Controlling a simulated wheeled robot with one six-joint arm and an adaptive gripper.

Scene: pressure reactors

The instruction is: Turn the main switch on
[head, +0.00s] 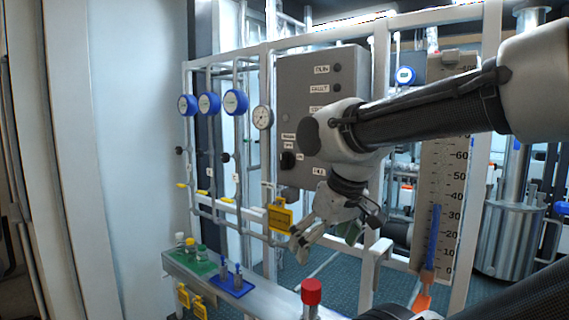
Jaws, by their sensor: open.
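A grey control box (298,82) is mounted on the white frame in the middle of the head view. A black switch knob (287,160) sits at its lower left, with small white labels beside it; its setting is too small to read. My gripper (296,248) is open and empty, pointing down and left. In the picture it is below the knob and apart from it, near a yellow tag (280,217). My arm crosses in front of the box and hides its right side and some labels.
Blue-rimmed gauges (236,102) hang on pipes at the left. A white ledge (262,296) below carries a green tray (190,262) with bottles and a blue tray (231,286). A red-capped item (311,292) stands in front. A scale board (443,185) is at the right.

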